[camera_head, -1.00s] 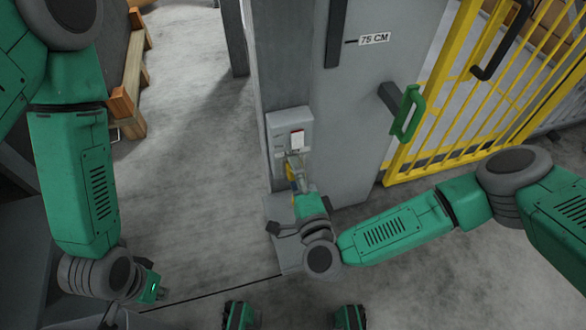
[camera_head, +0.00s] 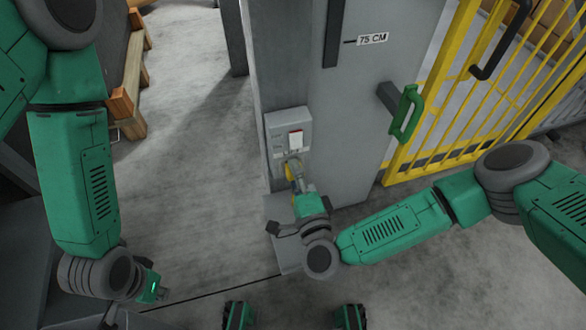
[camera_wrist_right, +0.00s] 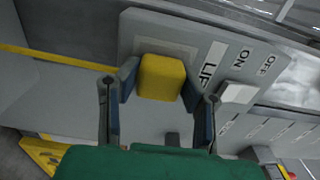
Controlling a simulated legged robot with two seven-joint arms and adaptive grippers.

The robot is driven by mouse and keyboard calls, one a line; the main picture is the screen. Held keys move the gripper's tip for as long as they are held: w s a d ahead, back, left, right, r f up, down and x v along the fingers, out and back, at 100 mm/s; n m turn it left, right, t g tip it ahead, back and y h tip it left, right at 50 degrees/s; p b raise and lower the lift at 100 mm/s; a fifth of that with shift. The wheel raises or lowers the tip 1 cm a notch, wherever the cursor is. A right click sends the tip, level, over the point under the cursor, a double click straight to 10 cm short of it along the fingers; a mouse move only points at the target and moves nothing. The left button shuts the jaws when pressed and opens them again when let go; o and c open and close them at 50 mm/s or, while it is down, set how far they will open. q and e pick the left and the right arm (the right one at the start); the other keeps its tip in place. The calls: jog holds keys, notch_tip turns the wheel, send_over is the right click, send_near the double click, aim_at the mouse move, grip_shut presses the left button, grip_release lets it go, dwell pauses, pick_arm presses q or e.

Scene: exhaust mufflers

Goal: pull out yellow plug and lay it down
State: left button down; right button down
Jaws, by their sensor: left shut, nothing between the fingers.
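My right gripper (camera_head: 296,170) is at the lower part of the box. Whether the plug is fully seated is hidden.
The box is on a grey pillar with a green handle (camera_head: 407,114) to its right. A white switch (camera_head: 295,138) is above the plug. A yellow gate (camera_head: 460,100) stands at the right. A grey ledge (camera_head: 283,208) is below the box. The floor at left is open.

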jog(key=shift+p+v, duration=1.2)
jog(key=shift+v, duration=1.8)
jog(key=shift+a, duration=0.1)
